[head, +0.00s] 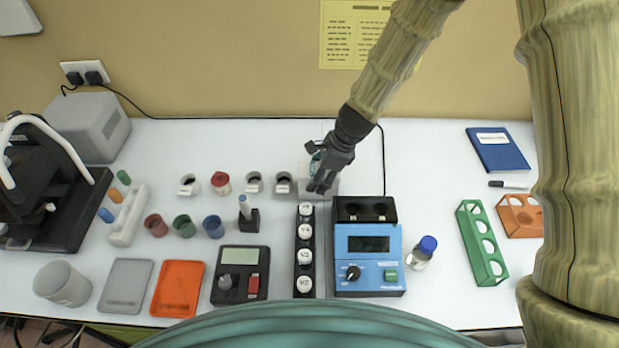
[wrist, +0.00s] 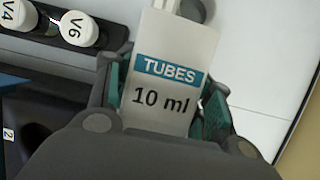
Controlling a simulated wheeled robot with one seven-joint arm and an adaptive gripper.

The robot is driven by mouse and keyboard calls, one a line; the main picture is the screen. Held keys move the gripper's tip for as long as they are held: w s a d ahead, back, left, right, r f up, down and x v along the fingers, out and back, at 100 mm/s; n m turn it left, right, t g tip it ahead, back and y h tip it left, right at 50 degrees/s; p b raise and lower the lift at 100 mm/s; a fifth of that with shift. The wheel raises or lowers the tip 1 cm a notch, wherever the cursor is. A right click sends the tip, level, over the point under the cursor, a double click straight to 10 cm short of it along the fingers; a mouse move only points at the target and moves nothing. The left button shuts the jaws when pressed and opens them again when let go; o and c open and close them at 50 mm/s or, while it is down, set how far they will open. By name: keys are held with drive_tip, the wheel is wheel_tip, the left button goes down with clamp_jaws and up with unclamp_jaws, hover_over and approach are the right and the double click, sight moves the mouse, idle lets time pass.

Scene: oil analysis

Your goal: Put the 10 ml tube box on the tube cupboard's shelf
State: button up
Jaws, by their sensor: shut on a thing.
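The 10 ml tube box (wrist: 168,62) is white with a teal "TUBES" band and "10 ml" in black. It fills the space between the fingers in the wrist view. My gripper (wrist: 165,95) is shut on it, with a teal-lined finger at each side. In the head view my gripper (head: 319,171) is over the rear middle of the bench, behind the blue instrument. The box (head: 305,172) shows only in part there, behind the fingers. I cannot tell whether it touches the bench. No tube cupboard or shelf can be made out in either view.
A black rack of white-capped vials (head: 305,250) and a blue instrument (head: 368,258) stand just in front of my gripper. Small jars (head: 254,182) stand to its left. A green rack (head: 481,243) and a blue book (head: 497,149) are at the right. The bench behind the instrument's right is clear.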

drive_tip(key=shift+f, duration=0.75)
drive_tip(key=shift+f, duration=0.1)
drive_tip(key=o, duration=1.2)
drive_tip(key=shift+c, duration=0.2)
